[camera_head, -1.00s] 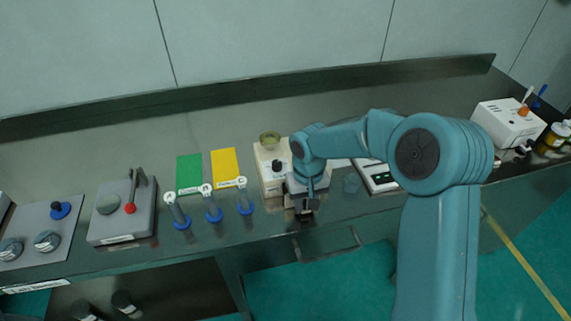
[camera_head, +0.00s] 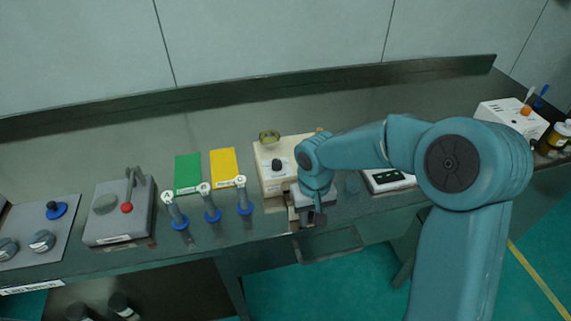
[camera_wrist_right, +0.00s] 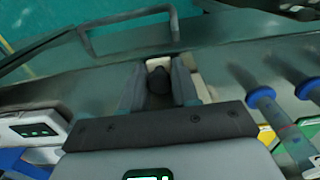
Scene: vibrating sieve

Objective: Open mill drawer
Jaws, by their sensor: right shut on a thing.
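The mill (camera_head: 268,180) is a cream box with a black knob and a small greenish bowl on top, standing near the bench's front edge. My right gripper (camera_head: 308,220) is at the mill's front, pointing down, and partly hides it. In the right wrist view, the gripper (camera_wrist_right: 158,92) is shut on a dark drawer knob (camera_wrist_right: 158,80). A pale part of the drawer (camera_wrist_right: 188,62) shows beside and beyond the knob. In the head view, a pale drawer edge (camera_head: 293,214) shows left of the gripper, in front of the mill. My left gripper is not in view.
Several blue-based tools (camera_head: 211,205) stand left of the mill, before green (camera_head: 187,174) and yellow (camera_head: 224,167) cards. A scale (camera_head: 385,181) lies to the right, partly behind my arm. A bench handle (camera_head: 331,246) sticks out below the gripper.

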